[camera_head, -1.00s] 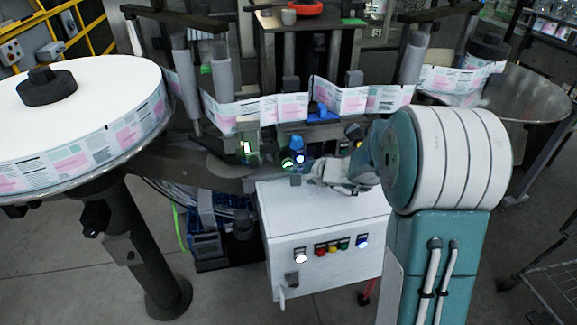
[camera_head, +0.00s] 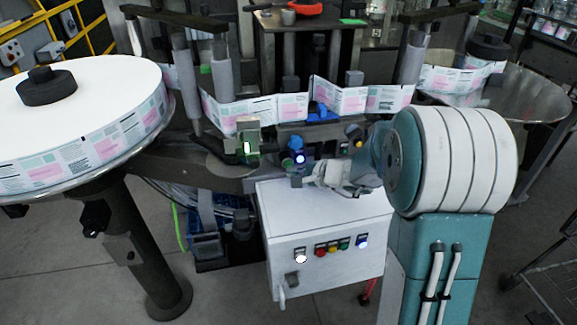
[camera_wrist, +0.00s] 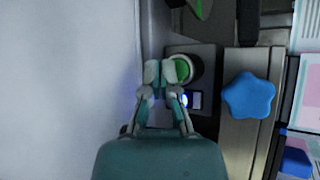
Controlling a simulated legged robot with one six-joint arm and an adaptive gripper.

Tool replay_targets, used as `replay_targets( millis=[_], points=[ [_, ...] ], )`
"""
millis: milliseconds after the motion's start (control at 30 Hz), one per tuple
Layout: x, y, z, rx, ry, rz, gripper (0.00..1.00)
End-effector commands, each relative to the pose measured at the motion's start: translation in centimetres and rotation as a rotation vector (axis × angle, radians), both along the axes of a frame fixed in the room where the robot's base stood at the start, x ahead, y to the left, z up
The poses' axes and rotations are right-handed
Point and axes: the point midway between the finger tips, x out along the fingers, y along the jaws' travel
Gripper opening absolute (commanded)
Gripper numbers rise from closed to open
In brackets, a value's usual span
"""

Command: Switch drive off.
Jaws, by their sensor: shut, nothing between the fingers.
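My gripper (camera_head: 302,176) is shut and empty above the back edge of the white cabinet, just in front of a small control panel. In the wrist view its fingertips (camera_wrist: 159,72) are together beside a round green button (camera_wrist: 183,69) and partly overlap its left side; I cannot tell whether they touch it. A blue-lit square switch (camera_wrist: 195,100) sits beside the right finger, partly hidden by it. Its blue glow (camera_head: 299,158) shows in the head view. No label reading "drive" is legible.
A blue star knob (camera_wrist: 249,95) stands right of the panel in the wrist view. The white cabinet (camera_head: 275,215) carries several coloured lamps (camera_head: 333,246) on its front. The label web (camera_head: 258,110) runs behind the panel. A large reel (camera_head: 90,125) is at left.

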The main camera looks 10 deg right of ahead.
Motion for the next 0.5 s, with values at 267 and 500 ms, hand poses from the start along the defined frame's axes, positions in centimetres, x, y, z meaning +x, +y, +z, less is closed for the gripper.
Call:
replay_targets(
  millis=[267,500],
  points=[
    [-0.57,0.00,-0.01,0.001,0.001,0.000,0.00],
    [-1.28,-0.01,0.00,0.001,0.001,0.000,0.00]
  ],
)
